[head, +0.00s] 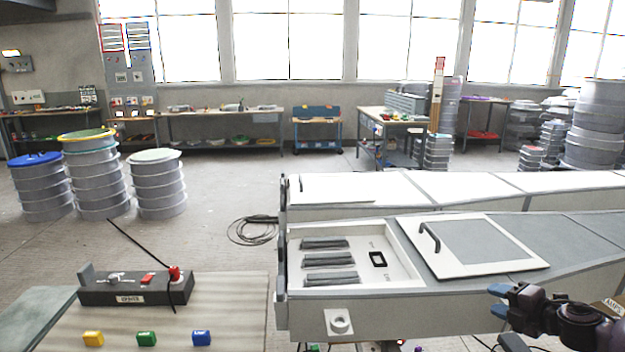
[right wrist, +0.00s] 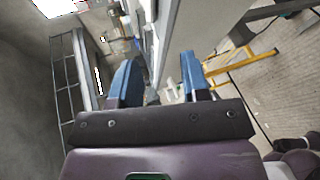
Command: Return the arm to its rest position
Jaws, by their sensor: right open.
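My right gripper (head: 499,300) is at the lower right of the head view, in front of the long grey mould bench. Its two blue fingertips are apart with nothing between them. In the right wrist view the blue fingers (right wrist: 160,80) also stand apart and empty, with a pale panel edge beyond them. The wrist view looks tilted. My left gripper is not in view.
The long mould bench (head: 430,302) fills the right side, with a handled panel (head: 478,247) on top. A table (head: 235,310) at lower left holds a dark box (head: 135,291) and yellow, green and blue blocks. A yellow frame (right wrist: 245,65) shows in the wrist view.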

